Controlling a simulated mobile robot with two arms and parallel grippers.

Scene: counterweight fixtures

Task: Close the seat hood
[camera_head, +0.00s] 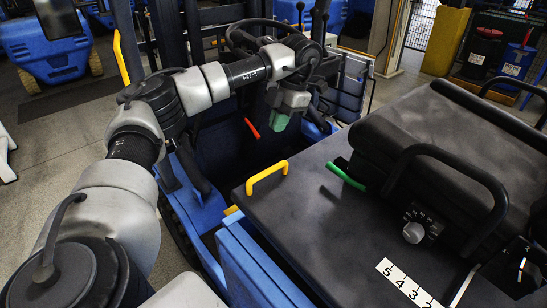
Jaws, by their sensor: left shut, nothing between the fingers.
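The seat hood (310,225) is a wide dark panel at the lower right, with a yellow handle (266,174) on its front left part. The black seat (450,140) with a looped armrest sits on top of it. I cannot tell how far the hood is raised from the blue body (250,262) beside it. My left arm reaches in from the left across the top. My left gripper (280,122) has green fingertips, points down and is shut and empty. It is above and beyond the yellow handle, apart from it. My right gripper is out of view.
A red lever (252,128) stands below my left forearm. A green lever (345,178) and a round knob (414,232) are beside the seat. A number strip (408,287) lies at the hood's lower edge. A yellow post (445,42) and bins stand behind.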

